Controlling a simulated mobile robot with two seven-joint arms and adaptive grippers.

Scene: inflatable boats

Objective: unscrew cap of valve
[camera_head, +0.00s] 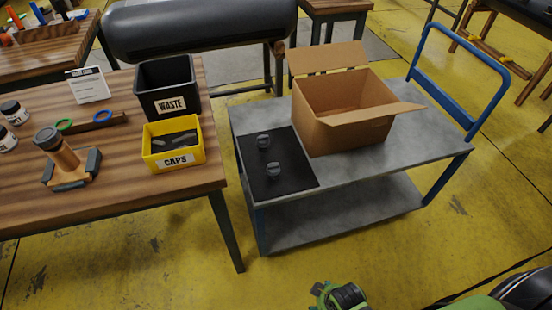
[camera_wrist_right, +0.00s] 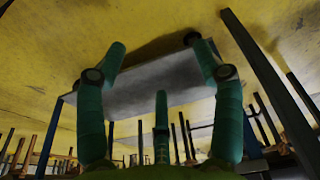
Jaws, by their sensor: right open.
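Two small dark grey capped valves stand on a black mat (camera_head: 252,182) on the cart top, one farther back (camera_head: 263,141) and one nearer (camera_head: 273,170). On the wooden table, a tan post with a dark round top (camera_head: 47,138) stands in a base with grey blocks; I cannot tell whether this top is a cap. A yellow bin (camera_head: 175,158) labelled CAPS holds some dark pieces. My right gripper shows partly at the bottom edge of the head view (camera_head: 338,296), away from the valves. In the wrist view its green fingers (camera_wrist_right: 160,62) are spread and empty. My left gripper is out of view.
A black WASTE bin (camera_head: 168,87) stands behind the yellow bin. An open cardboard box (camera_head: 345,115) fills the cart's middle, with a blue handle (camera_head: 455,60) at right. A dark inflatable tube (camera_head: 200,25) lies behind.

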